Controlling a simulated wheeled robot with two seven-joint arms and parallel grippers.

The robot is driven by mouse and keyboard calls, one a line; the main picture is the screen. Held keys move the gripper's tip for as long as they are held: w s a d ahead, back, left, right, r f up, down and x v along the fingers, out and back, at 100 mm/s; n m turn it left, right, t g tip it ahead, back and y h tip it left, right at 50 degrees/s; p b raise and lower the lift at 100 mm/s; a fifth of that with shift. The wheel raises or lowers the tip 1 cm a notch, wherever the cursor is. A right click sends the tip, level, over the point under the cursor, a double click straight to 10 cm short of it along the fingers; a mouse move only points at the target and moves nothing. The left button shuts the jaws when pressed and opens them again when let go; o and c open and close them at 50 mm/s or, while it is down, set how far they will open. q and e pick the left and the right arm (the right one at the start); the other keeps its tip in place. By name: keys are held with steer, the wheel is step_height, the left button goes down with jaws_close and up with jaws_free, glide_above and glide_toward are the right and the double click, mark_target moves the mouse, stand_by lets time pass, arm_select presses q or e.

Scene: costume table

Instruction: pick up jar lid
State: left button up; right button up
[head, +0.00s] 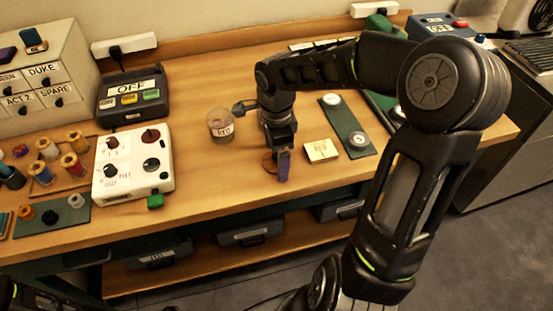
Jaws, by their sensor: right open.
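A small brown, round, flat piece, which looks like the jar lid (268,164), lies on the wooden table beside my right gripper and is partly hidden by it. My right gripper (282,168) points down at the table, open, with its fingers at the lid's right side. I cannot tell whether they touch the lid. A clear jar with a pinkish label (220,125) stands to the left of the gripper, with no lid seen on it. My left gripper is not in view.
A white control box (133,165) with knobs stands left of the jar. A cream labelled block (321,151) and a dark strip with round pieces (347,125) lie to the right. Thread spools (74,167) stand at far left. The table's front edge is close.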

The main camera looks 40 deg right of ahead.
steer(key=shift+c, duration=0.3)
steer(key=c, duration=1.4)
